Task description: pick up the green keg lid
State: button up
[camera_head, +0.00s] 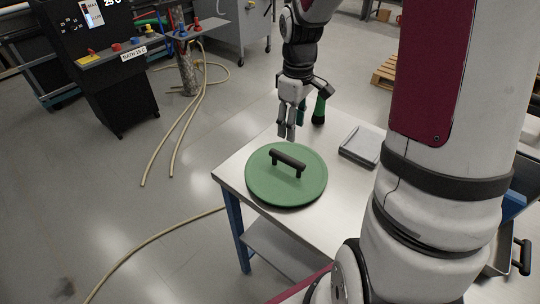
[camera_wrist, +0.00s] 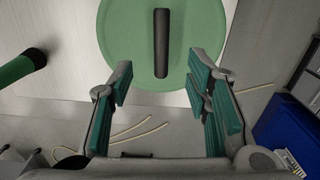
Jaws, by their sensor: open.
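The green keg lid (camera_head: 270,187) is a round disc with a black bar handle (camera_head: 288,161) on top. It lies flat on the metal table near its front left corner. In the wrist view the lid (camera_wrist: 204,30) is at the top middle, with its handle (camera_wrist: 161,42) running up and down. My gripper (camera_head: 287,134) is above the table behind the lid, pointing down, apart from it. In the wrist view my gripper (camera_wrist: 157,80) is open with teal finger pads, nothing between them, the handle's lower end just ahead of the gap.
A green and black bottle-like object (camera_head: 319,108) stands behind the lid, near my gripper. A grey tray (camera_head: 361,147) lies to the right on the table (camera_head: 338,188). Hoses (camera_head: 188,120) cross the floor to the left. A dark control cabinet (camera_head: 112,95) stands at the back left.

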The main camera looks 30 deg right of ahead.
aim_at(287, 156)
notch_tip(287, 156, down, 8)
jog(key=shift+a+f, duration=0.1)
jog(key=shift+f, duration=0.05)
jog(key=shift+w+a+f+p, duration=0.1)
jog(key=shift+w+f, duration=0.05)
jog(key=shift+f, duration=0.7)
jog(key=shift+w+a+f+p, duration=0.1)
jog(key=shift+f, duration=0.8)
jog(key=shift+w+a+f+p, duration=0.1)
jog(key=shift+w+f, duration=0.05)
jog(key=shift+f, duration=0.7)
grip_shut()
